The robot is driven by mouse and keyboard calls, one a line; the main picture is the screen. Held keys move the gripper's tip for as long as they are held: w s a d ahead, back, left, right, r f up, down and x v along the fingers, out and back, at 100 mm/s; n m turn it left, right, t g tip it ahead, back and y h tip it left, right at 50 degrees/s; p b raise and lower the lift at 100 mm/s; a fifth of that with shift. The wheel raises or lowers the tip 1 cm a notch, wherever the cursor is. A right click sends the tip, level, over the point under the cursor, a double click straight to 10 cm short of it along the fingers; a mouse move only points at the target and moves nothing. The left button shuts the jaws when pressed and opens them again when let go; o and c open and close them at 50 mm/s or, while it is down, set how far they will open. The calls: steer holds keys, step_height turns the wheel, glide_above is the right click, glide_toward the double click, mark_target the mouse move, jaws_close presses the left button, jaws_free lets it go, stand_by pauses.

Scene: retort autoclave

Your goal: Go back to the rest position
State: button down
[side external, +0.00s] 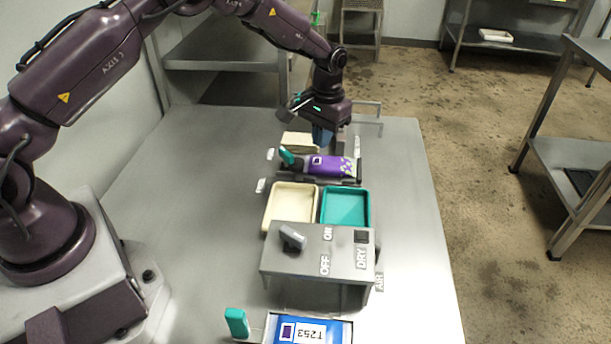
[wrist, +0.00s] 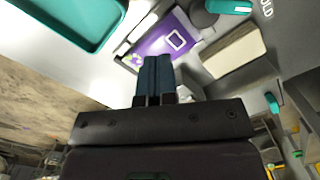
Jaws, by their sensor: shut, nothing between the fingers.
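My gripper (wrist: 156,78) shows in the wrist view with its two dark blue fingers together and nothing between them. In the side external view my gripper (side external: 322,138) hangs over the far part of the table, just behind the purple pouch (side external: 328,166). The pouch lies in a dark holder with a teal-handled clamp (side external: 290,158) at its left end. The pouch also shows in the wrist view (wrist: 166,42), just beyond the fingertips. The fingers seem apart from it, though the exact gap is hard to tell.
A cream tray (side external: 290,207) and a teal tray (side external: 345,208) stand side by side mid-table. A grey switch box (side external: 317,258) with a knob stands in front of them. A blue T253 pouch (side external: 308,331) lies at the near edge. A cream block (side external: 298,141) sits behind the purple pouch.

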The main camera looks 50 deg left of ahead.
steer(key=s+d+r+m+t, duration=0.1)
steer(key=s+r+t, duration=0.2)
steer(key=s+r, duration=0.9)
steer(key=s+r+m+t, duration=0.1)
steer(key=s+r+t, duration=0.2)
steer(key=s+r, duration=1)
steer(key=shift+s+d+r, duration=0.2)
steer(key=shift+s+d, duration=0.15)
steer(key=shift+s, duration=2.6)
